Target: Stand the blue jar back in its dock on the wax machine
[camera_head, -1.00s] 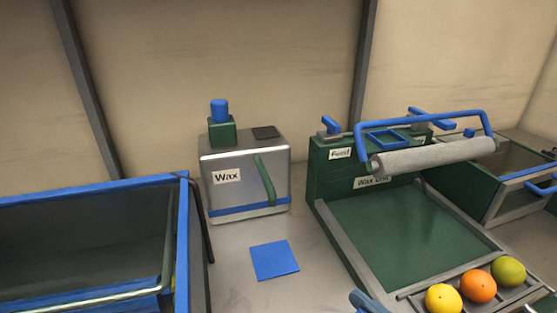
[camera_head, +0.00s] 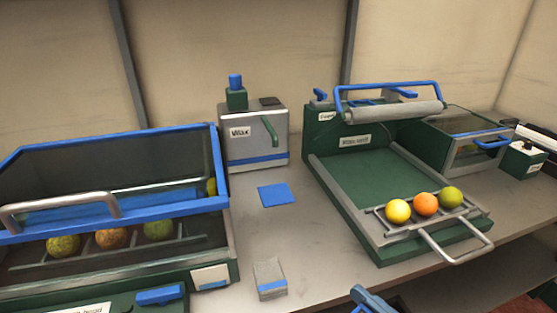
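The blue jar (camera_head: 235,82) stands upright in the small green dock (camera_head: 237,99) on top of the wax machine (camera_head: 250,155), at its left. The machine is a silver box with a "Wax" label, a green lever and a blue stripe. Only a small blue and dark piece of what looks like my gripper (camera_head: 364,297) shows at the bottom edge, well away from the jar. Its fingertips cannot be made out, nor whether it is open or shut.
A blue square (camera_head: 276,195) and a small grey block (camera_head: 270,279) lie on the bench. A blue-framed bin (camera_head: 235,262) with several fruits is at left. The green wax unit (camera_head: 375,180) at right has three fruits in its front rack. Bench space between them is mostly clear.

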